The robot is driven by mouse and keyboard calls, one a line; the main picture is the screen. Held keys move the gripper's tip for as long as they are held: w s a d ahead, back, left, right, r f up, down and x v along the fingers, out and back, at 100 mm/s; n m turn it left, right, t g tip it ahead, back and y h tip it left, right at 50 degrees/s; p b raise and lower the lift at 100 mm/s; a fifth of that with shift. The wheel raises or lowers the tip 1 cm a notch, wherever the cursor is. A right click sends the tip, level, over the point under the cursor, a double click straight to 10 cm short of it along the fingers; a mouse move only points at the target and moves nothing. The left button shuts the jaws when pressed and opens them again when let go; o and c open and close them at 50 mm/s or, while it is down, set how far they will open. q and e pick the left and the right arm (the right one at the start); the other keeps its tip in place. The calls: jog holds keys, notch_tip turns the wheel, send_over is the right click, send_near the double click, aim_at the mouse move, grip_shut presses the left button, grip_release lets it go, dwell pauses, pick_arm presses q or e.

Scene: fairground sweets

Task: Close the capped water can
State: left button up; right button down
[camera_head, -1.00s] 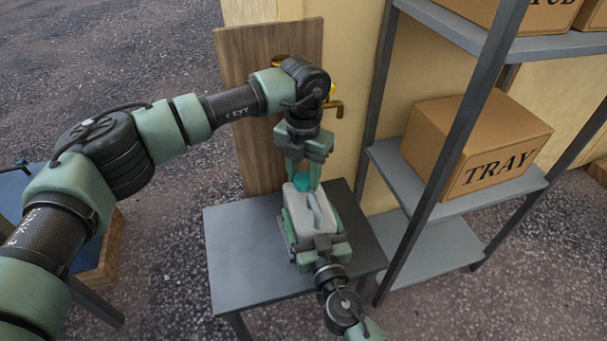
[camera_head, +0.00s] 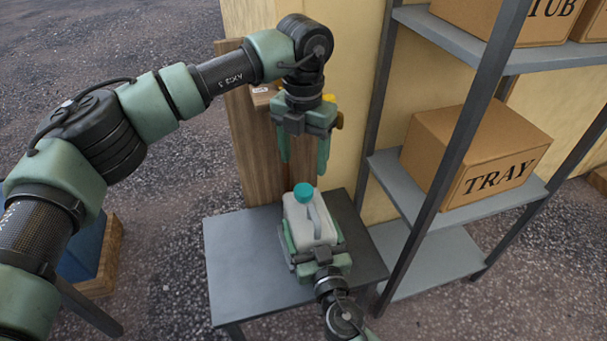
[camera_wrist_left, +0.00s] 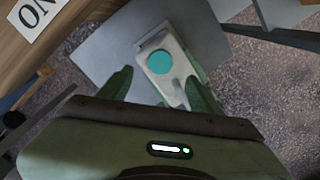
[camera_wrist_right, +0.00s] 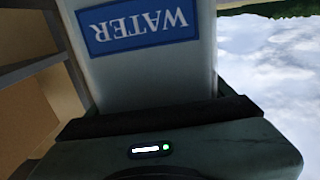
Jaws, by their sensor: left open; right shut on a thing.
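The water can (camera_head: 312,224) is a pale grey-white jug with a handle, upright on the small grey table. A teal cap (camera_head: 303,192) sits on its top; the cap also shows from above in the left wrist view (camera_wrist_left: 160,62). My right gripper (camera_head: 312,245) is shut on the can's body from the front. The right wrist view shows the can's blue WATER label (camera_wrist_right: 138,25), upside down. My left gripper (camera_head: 302,168) is open and empty, pointing down above the cap and apart from it.
The grey table (camera_head: 240,262) has bare room left of the can. A wooden board (camera_head: 253,150) stands behind it against the yellow wall. A metal shelf (camera_head: 430,258) on the right holds a cardboard box marked TRAY (camera_head: 470,150). A blue bin (camera_head: 85,250) stands at the left.

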pick_arm(q)
jog(key=shift+r, duration=1.75)
pick_arm(e)
jog(key=shift+f, duration=0.1)
grip_release()
pick_arm(q)
jog(key=shift+f, duration=0.1)
pick_arm(e)
jog(key=shift+s, duration=0.1)
pick_arm(q)
jog(key=shift+f+b, duration=0.9)
jog(key=shift+b, duration=0.05)
pick_arm(e)
jog(key=v, duration=0.7)
jog(key=shift+s, duration=0.3)
pick_arm(q)
jog(key=shift+r, duration=0.1)
pick_arm(e)
jog(key=shift+d, duration=0.15)
